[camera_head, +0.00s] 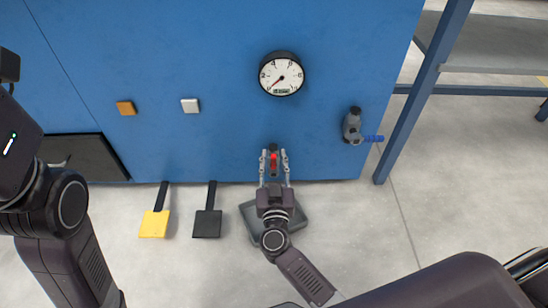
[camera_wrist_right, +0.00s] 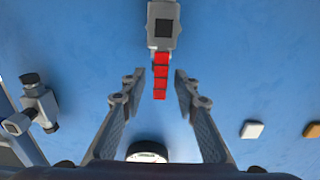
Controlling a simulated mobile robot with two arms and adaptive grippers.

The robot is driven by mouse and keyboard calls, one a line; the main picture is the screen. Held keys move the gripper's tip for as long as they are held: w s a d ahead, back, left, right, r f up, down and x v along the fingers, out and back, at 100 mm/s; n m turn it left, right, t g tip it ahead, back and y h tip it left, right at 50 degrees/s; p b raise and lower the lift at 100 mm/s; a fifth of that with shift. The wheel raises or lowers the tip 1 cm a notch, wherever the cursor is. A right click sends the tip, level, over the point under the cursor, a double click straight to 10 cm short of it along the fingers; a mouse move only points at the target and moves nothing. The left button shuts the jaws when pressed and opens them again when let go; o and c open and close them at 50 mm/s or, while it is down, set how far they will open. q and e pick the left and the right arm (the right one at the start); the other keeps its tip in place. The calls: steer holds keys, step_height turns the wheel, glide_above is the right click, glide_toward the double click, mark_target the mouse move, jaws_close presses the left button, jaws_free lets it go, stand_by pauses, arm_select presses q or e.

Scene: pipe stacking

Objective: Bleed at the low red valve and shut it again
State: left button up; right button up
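The low red valve (camera_head: 273,160) sits near the bottom of the blue wall, below the gauge. In the right wrist view its red handle (camera_wrist_right: 160,75) extends from a grey body (camera_wrist_right: 163,25). My right gripper (camera_head: 273,164) is open, with one finger on each side of the red handle. The wrist view shows a gap between the handle and each finger (camera_wrist_right: 158,88). The round white gauge (camera_head: 282,75) has a red needle pointing to the lower left. My left arm shows at the left edge of the head view, but its gripper is not visible.
A grey tray (camera_head: 294,222) lies on the floor below the valve, partly hidden by my right arm. Yellow (camera_head: 154,224) and black (camera_head: 207,224) plates lie left. A blue-framed shelf (camera_head: 500,45) stands right.

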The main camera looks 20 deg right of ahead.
jaws_close()
